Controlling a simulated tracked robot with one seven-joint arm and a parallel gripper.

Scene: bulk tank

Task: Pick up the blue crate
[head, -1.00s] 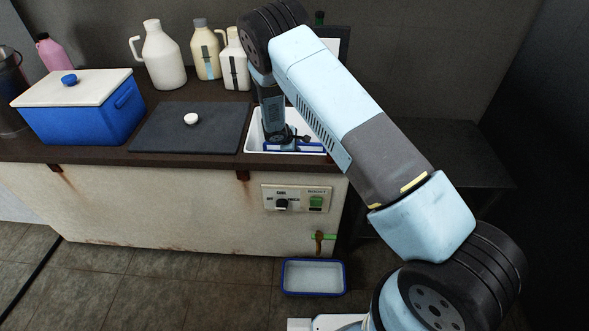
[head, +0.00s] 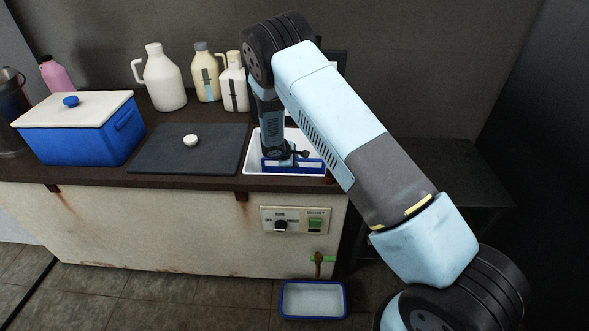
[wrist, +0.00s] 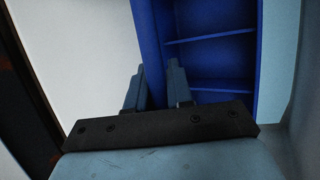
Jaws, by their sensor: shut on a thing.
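The blue crate (head: 312,167) is at the front of the white sink basin (head: 252,160), set into the dark counter. In the wrist view the crate (wrist: 212,70) shows blue walls and inner dividers; the compartments in sight look empty. My gripper (head: 285,161) points down at the crate. In the wrist view its two fingers (wrist: 156,80) stand on either side of the crate's left wall and are shut on it. The crate's underside is hidden, so I cannot tell its clearance from the basin floor.
A blue cooler (head: 75,135) with a white lid, a dark mat (head: 170,160) with a white knob, and several jugs (head: 164,82) stand on the counter left of the sink.

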